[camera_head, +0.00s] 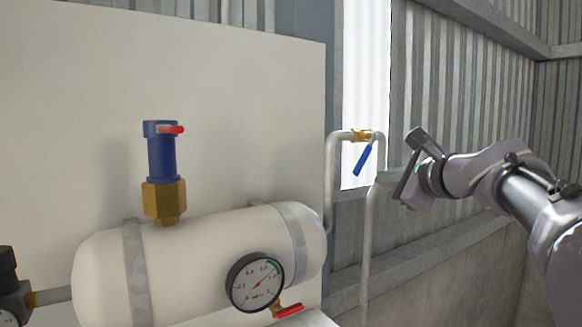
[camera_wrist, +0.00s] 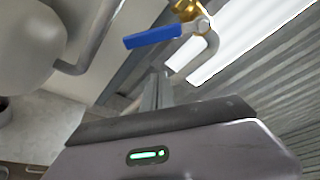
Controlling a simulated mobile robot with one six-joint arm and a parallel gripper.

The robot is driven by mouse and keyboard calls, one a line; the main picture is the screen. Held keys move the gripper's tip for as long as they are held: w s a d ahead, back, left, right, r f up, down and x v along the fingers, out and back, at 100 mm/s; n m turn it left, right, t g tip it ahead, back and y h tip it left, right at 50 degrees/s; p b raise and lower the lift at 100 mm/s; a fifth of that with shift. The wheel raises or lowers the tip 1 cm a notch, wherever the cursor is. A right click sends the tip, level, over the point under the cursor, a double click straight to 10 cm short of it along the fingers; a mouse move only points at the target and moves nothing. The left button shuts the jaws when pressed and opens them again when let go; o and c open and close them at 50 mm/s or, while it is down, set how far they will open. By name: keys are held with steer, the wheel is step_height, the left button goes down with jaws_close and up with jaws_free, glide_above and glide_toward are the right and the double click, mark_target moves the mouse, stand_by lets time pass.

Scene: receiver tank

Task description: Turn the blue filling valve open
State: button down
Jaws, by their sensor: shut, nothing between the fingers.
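The blue filling valve has a blue lever handle (camera_head: 363,160) on a brass body (camera_head: 361,134), set in a grey pipe to the right of the white panel. The lever slants down and to the left from the body. In the wrist view the blue lever (camera_wrist: 152,36) and its brass body (camera_wrist: 187,9) show at the top. My gripper (camera_head: 405,184) is to the right of the lever in the head view, apart from it. In the wrist view my fingers (camera_wrist: 158,76) are shut together and empty, below the lever with a gap between.
A white tank (camera_head: 205,250) carries a pressure gauge (camera_head: 255,282), a red lever (camera_head: 288,311) and a blue-and-brass fitting (camera_head: 162,160) with a red tab. The grey pipe (camera_head: 369,240) runs down near my gripper. A corrugated wall (camera_head: 455,90) stands behind.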

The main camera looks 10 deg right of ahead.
mark_target(367, 153)
steer(key=a+r+p, duration=0.2)
steer(key=a, duration=0.1)
steer(key=shift+s+a+r, duration=0.15)
steer(key=shift+s+r, duration=0.2)
stand_by(0.3)
steer(key=shift+m+p, duration=0.3)
